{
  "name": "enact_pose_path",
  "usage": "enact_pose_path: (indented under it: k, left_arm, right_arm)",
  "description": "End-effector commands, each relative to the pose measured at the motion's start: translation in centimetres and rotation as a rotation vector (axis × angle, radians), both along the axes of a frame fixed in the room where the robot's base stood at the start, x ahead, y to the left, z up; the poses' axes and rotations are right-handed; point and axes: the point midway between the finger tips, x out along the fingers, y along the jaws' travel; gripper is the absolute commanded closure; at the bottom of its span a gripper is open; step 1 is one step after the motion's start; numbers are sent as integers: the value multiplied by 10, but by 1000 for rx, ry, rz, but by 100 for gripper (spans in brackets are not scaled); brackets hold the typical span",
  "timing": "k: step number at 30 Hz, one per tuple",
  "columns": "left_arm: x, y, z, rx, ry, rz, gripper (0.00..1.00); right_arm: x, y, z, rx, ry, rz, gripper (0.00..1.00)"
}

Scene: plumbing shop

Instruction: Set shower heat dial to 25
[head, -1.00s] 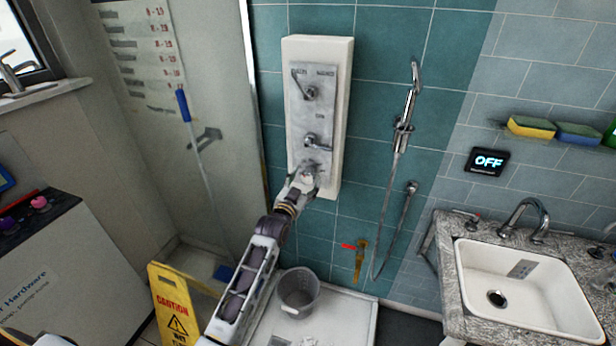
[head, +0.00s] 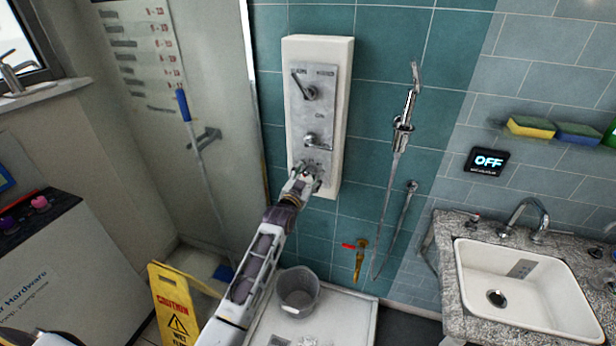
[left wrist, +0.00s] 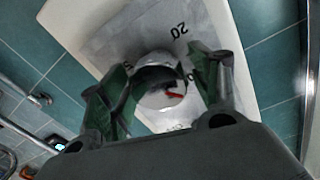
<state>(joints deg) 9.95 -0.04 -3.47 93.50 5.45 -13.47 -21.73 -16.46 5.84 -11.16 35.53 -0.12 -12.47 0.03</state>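The shower heat dial (left wrist: 160,82) is a round chrome knob with a red mark, low on the shower's metal plate (left wrist: 118,40). A printed 20 shows above and right of it; other numbers are partly hidden. In the head view, the dial is mostly hidden by my left gripper (head: 306,178), at the bottom of the white shower panel (head: 345,110). In the left wrist view, the left gripper (left wrist: 160,90) is open, one green-grey finger on each side of the dial, with gaps visible. I cannot tell whether either finger touches it.
Two levers, the upper (head: 310,92) and the lower (head: 318,140), sit above the dial. A hand shower (head: 403,135) hangs to the right. A display (head: 487,161) reads OFF. A bucket (head: 298,293) and yellow caution sign (head: 172,305) stand below; a sink (head: 530,290) is at right.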

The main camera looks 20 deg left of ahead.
Motion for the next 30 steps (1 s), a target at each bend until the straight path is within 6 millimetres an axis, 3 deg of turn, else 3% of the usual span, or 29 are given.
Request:
enact_pose_path:
  k: [1,9,20,30]
  left_arm:
    - [0,0,0,0,0,0,48]
    - [0,0,0,0,0,0,79]
    - [0,0,0,-54,3,0,79]
    - [0,0,1,-259,11,0,79]
  right_arm:
    - [-1,0,0,0,1,0,60]
    - [-9,0,0,0,9,0,60]
    - [-9,1,3,1,10,0,60]
    - [-7,9,15,9,9,-1,60]
